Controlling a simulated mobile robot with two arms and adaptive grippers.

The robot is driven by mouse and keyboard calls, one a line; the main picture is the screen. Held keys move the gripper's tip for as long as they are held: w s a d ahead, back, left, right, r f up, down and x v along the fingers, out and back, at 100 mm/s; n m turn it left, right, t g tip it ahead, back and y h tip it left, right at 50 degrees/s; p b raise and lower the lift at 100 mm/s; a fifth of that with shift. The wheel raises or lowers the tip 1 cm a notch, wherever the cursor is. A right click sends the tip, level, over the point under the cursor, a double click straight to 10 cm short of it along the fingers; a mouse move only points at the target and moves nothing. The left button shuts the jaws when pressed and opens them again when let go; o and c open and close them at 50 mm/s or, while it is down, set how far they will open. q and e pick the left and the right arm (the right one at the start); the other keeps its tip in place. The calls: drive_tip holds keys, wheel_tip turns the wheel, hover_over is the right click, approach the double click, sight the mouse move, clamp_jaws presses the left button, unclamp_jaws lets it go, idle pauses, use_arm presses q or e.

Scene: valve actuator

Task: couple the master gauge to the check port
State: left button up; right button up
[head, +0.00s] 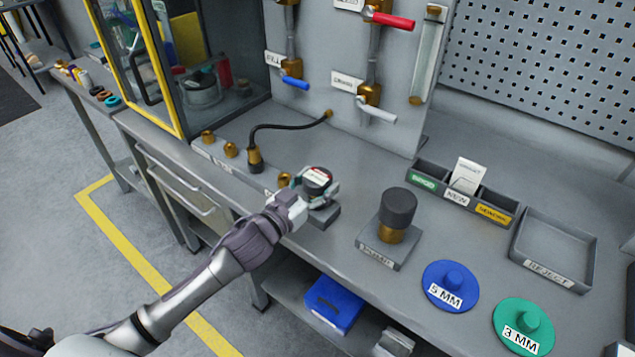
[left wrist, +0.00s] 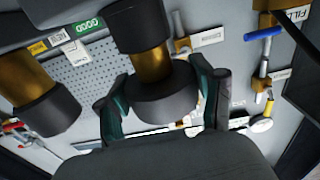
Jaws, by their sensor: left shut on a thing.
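A row of brass ports lies to the left, the nearest one (head: 284,179) close to the gripper; I cannot read which is the check port. My right gripper is not in view.
A black hose ends in a brass fitting (head: 255,160) on the port strip. A second black-and-brass gauge (head: 398,208) stands to the right; it also shows in the left wrist view (left wrist: 45,108). Blue (head: 450,286) and green (head: 524,325) discs and a reject tray (head: 552,274) lie further right.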

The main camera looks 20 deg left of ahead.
use_arm(q)
drive_tip(key=shift+r, duration=0.75)
wheel_tip(320, 180, up, 3)
drive_tip(key=s+d+r+b, duration=0.1)
drive_tip(key=d+r, duration=0.2)
drive_tip(key=d, duration=0.2)
drive_tip(key=s+d+r, duration=0.1)
drive_tip(key=d+r, duration=0.2)
drive_tip(key=d, duration=0.3)
drive_tip(key=w+a+n+y, duration=0.1)
drive_tip(key=a, duration=0.1)
drive_tip(key=w+a+n+y, duration=0.1)
drive_tip(key=a, duration=0.2)
drive_tip(key=w+a+r+t+y, duration=0.1)
drive_tip(key=a+y, duration=0.1)
drive_tip(key=a, duration=0.1)
drive_tip(key=shift+w+n+p, duration=0.25)
drive_tip(key=shift+n+p, duration=0.1)
drive_tip(key=shift+n, duration=0.05)
drive_tip(key=w+a+f+n+y, duration=0.2)
drive_tip(key=a+y, duration=0.3)
drive_tip(key=a, duration=0.7)
drive_tip(key=shift+a+f+n+p, duration=0.2)
drive_tip(key=shift+n+p, duration=0.15)
drive_tip(key=shift+n, duration=0.25)
drive_tip(key=shift+r, duration=0.1)
